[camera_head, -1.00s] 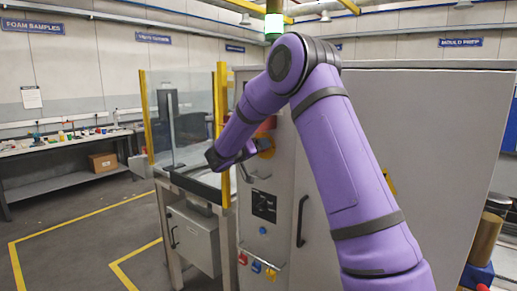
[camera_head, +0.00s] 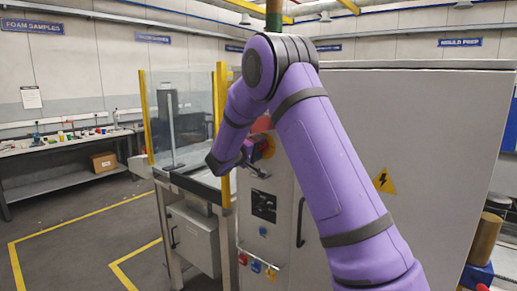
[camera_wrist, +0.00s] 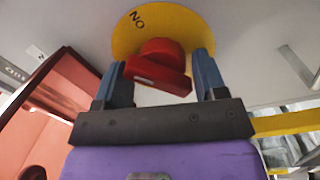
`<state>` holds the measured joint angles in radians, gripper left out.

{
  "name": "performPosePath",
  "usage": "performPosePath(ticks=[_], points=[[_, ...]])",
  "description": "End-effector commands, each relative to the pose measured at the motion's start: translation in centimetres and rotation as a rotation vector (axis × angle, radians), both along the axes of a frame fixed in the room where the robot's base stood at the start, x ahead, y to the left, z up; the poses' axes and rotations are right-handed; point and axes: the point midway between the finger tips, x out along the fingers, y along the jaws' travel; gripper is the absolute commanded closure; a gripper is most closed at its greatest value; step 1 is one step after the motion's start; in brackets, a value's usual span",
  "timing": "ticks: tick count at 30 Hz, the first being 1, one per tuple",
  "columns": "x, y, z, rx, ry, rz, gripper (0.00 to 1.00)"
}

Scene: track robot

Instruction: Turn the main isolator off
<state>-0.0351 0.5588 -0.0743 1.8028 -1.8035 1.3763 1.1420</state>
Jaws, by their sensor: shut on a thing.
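The main isolator shows in the wrist view as a red handle (camera_wrist: 158,76) on a round yellow plate (camera_wrist: 190,30). The word "ON" reads upside down near the plate's top left edge. My gripper (camera_wrist: 160,62) is shut on the red handle, with one grey-blue finger on each side. The handle's front bar lies slightly tilted between the fingers. In the head view, my gripper (camera_head: 243,160) is at the front of the grey cabinet (camera_head: 435,140).
A glass guard with yellow posts (camera_head: 220,130) stands close left of my gripper.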

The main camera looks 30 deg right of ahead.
Motion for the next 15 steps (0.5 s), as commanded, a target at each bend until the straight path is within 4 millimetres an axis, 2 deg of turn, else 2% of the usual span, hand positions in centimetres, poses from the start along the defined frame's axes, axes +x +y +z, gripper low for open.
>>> performPosePath(ticks=[15], points=[[0.0, 0.28, -0.52, -0.165, 0.466, 0.007, 0.59]])
